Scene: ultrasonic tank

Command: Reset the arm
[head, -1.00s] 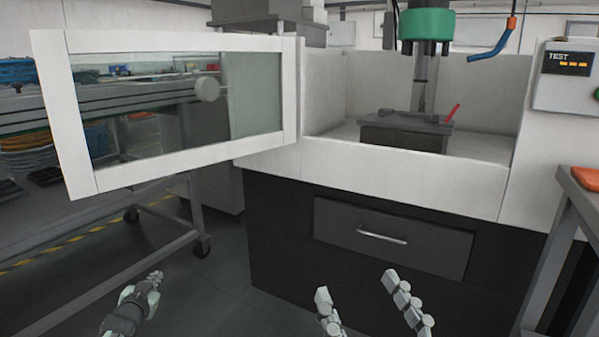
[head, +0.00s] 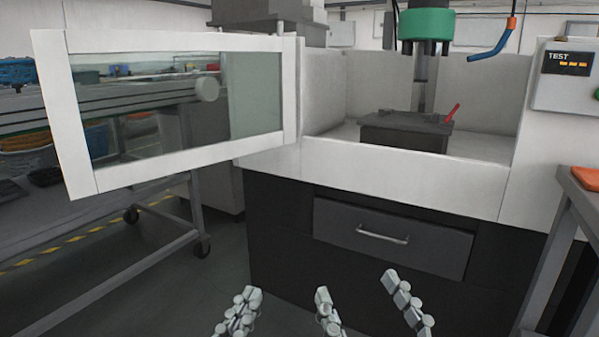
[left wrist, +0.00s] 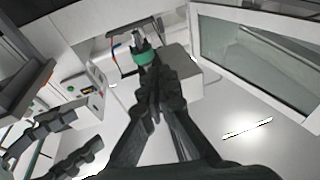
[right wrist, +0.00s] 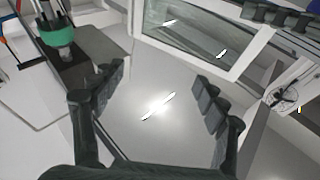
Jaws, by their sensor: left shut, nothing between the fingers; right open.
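My left gripper (head: 240,310) is at the bottom of the head view, left of my right gripper, in front of the dark cabinet. Its fingers are together and empty, as the left wrist view (left wrist: 155,85) also shows. My right gripper (head: 365,292) is at the bottom centre of the head view with its two fingers spread wide. In the right wrist view (right wrist: 160,85) nothing is between its fingers. Both grippers are apart from the machine. The lower parts of both arms are cut off by the frame.
The white machine's windowed door (head: 180,110) stands open at left. Inside are a grey block with a red handle (head: 452,112) and a green spindle head (head: 426,25). A drawer (head: 390,235) is shut below. A bench with an orange item (head: 585,176) stands right.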

